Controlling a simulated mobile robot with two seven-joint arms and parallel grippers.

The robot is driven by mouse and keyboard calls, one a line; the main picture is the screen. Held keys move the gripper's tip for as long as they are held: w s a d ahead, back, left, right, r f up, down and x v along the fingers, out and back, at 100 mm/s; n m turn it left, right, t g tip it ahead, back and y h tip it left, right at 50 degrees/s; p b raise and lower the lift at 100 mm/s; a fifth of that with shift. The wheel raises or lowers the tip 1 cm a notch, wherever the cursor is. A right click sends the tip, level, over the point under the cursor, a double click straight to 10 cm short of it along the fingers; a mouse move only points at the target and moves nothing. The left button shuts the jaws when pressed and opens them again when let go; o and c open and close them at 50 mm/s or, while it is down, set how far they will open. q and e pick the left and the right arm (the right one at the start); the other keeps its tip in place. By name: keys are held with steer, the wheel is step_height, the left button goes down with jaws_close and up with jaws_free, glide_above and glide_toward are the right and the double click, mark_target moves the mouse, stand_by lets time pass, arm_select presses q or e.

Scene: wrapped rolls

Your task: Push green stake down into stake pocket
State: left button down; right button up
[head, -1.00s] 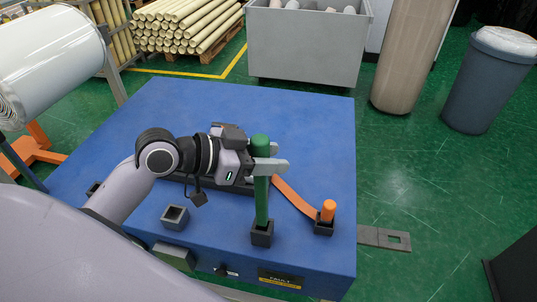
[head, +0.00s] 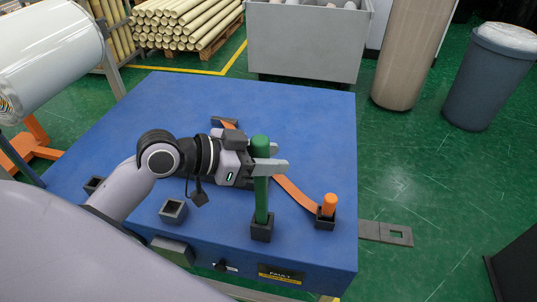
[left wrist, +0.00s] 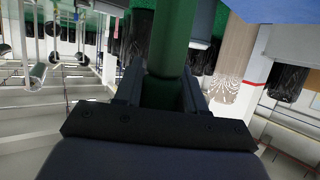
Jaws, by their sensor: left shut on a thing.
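The green stake (head: 261,202) stands upright with its lower end in the black stake pocket (head: 261,231) at the front of the blue table. My left gripper (head: 266,167) is shut on the stake near its top, with the rounded top showing above the fingers. In the left wrist view the green stake (left wrist: 168,45) runs between the two dark fingers. How deep the stake sits inside the pocket is hidden. My right gripper is not in view.
An empty pocket (head: 173,211) is to the left. The blue table (head: 310,125) is clear at the back right.

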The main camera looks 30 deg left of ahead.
arm_select(q)
steer(key=shift+f+b, duration=1.55)
steer(key=shift+f, duration=0.75)
steer(key=c, duration=0.6)
jaws_free()
steer(key=shift+o, duration=0.2)
steer(key=shift+s+a, duration=0.1)
steer(key=v, duration=0.7)
steer(key=shift+b, duration=0.35)
steer(key=shift+r, duration=0.1)
